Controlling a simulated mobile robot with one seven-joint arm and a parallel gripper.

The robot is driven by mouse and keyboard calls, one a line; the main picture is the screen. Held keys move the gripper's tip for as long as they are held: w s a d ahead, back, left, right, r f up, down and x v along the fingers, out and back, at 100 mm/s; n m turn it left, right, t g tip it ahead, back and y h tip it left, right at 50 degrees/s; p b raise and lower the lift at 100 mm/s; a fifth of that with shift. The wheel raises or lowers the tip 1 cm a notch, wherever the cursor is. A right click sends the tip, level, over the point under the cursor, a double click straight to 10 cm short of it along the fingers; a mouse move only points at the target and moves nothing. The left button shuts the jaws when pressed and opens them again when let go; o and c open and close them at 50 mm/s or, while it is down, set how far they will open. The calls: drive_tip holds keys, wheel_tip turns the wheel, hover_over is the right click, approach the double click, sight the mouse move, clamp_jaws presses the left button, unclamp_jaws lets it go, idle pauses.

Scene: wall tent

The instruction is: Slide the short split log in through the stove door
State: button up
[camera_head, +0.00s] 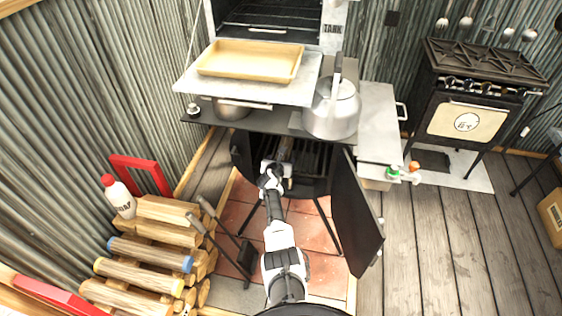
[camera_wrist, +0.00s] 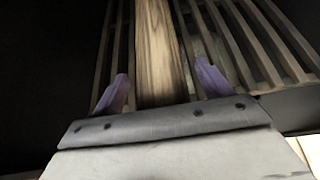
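The black stove (camera_head: 312,188) stands under the worktop with its door (camera_head: 358,215) swung open to the right. A split log (camera_head: 285,148) lies inside the stove, pointing inward. In the wrist view the log (camera_wrist: 158,50) rests along the metal grate bars (camera_wrist: 235,45). My gripper (camera_head: 272,172) is at the stove opening, behind the log's near end. Its two purple fingers (camera_wrist: 162,82) stand apart on either side of the log, with a narrow gap visible at each side. The log's near end is hidden by the gripper's body.
A kettle (camera_head: 332,108) and a yellow tray (camera_head: 250,60) sit above the stove. A log stack (camera_head: 150,250), a white bottle (camera_head: 118,197) and fire tools (camera_head: 245,258) are at the left. A cooker (camera_head: 470,110) stands at the right. The wooden floor (camera_head: 440,250) right of the door is clear.

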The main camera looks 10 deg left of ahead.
drive_tip(key=shift+f, duration=0.15)
idle(0.4)
drive_tip(key=shift+r+p, duration=0.7)
drive_tip(key=shift+r, duration=0.05)
drive_tip(key=shift+s, duration=0.1)
drive_tip(key=s+p, duration=0.3)
drive_tip(key=shift+s+r, duration=0.1)
drive_tip(key=s+p, duration=0.4)
drive_tip(key=s, duration=0.8)
drive_tip(key=shift+s, duration=0.35)
